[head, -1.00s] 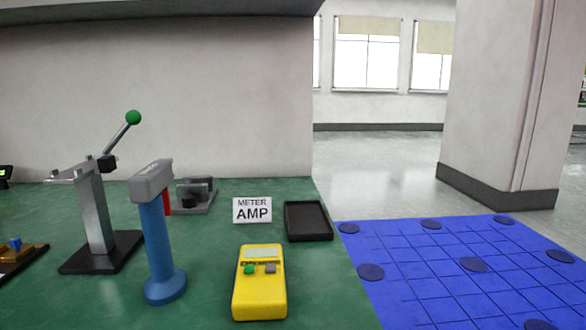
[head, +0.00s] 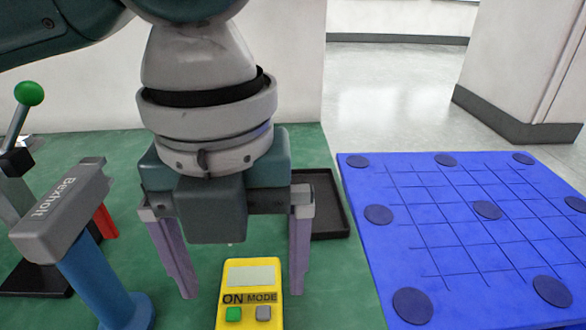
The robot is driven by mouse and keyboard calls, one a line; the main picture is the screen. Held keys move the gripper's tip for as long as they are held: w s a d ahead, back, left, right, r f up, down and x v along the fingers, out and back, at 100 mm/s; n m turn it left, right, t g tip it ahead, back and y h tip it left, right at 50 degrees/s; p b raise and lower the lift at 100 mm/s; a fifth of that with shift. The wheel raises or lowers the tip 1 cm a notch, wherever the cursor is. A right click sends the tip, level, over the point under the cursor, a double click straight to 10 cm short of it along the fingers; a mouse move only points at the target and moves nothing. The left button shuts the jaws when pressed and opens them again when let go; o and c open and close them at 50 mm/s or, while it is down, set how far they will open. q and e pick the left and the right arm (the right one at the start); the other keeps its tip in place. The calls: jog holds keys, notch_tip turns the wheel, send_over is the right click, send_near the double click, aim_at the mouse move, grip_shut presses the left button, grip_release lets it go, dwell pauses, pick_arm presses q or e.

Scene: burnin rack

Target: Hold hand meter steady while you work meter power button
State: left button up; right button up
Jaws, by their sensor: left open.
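The yellow hand meter (head: 248,281) lies on the green bench at the bottom middle of the head view. Its grey screen is at the top, with a green button (head: 233,314) under the word ON and a grey button (head: 263,313) under MODE. Its lower end is cut off by the frame edge. My left gripper (head: 236,290) is open and empty, pointing down, with one purple finger to each side of the meter's upper part. The fingers look apart from the meter; their height above the bench is hard to tell. My right gripper is not in view.
A blue post with a grey head marked Bexholt (head: 62,208) stands close left of the gripper. A lever stand with a green knob (head: 29,93) is at far left. A black tray (head: 330,205) lies behind the right finger. A blue gridded mat (head: 450,235) is at right.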

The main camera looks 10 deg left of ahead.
aim_at(248, 310)
pick_arm(q)
notch_tip(248, 310, down, 6)
jog(key=shift+r+b, duration=0.1)
jog(key=shift+b, duration=0.55)
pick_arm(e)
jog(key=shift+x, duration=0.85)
pick_arm(q)
jog(key=shift+c, duration=0.4)
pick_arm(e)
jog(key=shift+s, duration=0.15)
pick_arm(q)
jog(key=c, duration=1.3)
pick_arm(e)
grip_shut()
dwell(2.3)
